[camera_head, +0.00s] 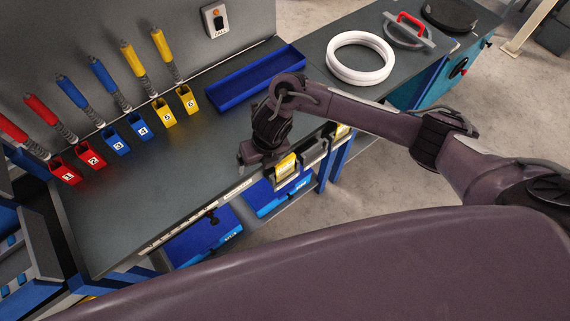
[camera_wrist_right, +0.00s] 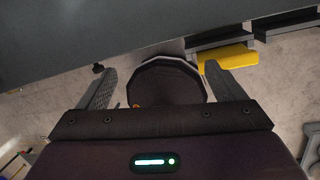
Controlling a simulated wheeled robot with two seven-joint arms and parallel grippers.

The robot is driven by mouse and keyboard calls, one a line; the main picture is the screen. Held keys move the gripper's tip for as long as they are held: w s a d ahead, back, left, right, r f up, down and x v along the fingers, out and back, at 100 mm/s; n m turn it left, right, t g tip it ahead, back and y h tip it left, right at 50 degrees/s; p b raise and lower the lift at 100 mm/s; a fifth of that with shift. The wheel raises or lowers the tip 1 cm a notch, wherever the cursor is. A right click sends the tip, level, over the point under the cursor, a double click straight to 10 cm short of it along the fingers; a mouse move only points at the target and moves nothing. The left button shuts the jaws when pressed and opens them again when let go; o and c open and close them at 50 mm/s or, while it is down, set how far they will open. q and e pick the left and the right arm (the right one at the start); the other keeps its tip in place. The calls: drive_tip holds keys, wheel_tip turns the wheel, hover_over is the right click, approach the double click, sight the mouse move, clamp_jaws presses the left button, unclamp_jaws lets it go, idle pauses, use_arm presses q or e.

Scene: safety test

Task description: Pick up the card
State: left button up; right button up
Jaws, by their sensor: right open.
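I cannot make out a thing that is surely the card. A yellow piece (camera_head: 285,166) sits in a grey holder at the bench's front edge, close to my right gripper (camera_head: 254,158); whether it is the card I cannot tell. In that view my right gripper (camera_wrist_right: 161,70) is open, with nothing held. A dark round shape (camera_wrist_right: 165,82) shows between its fingers, farther down. My left gripper is out of view.
The grey bench top (camera_head: 190,165) is largely clear. Numbered red, blue and yellow holders line its back, below several coloured-handled tools. An empty blue tray (camera_head: 255,78) lies at the back right. Blue bins (camera_head: 200,238) stand below the front edge. A white ring (camera_head: 360,72) lies farther right.

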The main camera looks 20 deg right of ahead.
sight(285, 159)
drive_tip(key=d, duration=0.2)
drive_tip(key=d+n+h, duration=0.1)
drive_tip(key=d, duration=0.2)
drive_tip(key=w+d+n+g+h, duration=0.1)
drive_tip(key=d, duration=0.1)
drive_tip(key=shift+d+r, duration=0.2)
drive_tip(key=shift+r, duration=0.1)
drive_tip(key=shift+d+f+n, duration=0.2)
drive_tip(key=shift+f+n, duration=0.1)
wheel_tip(285, 159, down, 2)
drive_tip(key=shift+b, duration=0.65)
drive_tip(key=shift+a+f, duration=0.1)
drive_tip(key=shift+f, duration=0.15)
drive_tip(key=f, duration=0.1)
drive_tip(key=f+p, duration=0.1)
drive_tip(key=f, duration=0.1)
drive_tip(key=shift+a+f, duration=0.2)
drive_tip(key=shift+f, duration=0.5)
drive_tip(key=c, duration=1)
drive_tip(key=shift+r, duration=0.15)
drive_tip(key=shift+c, duration=0.2)
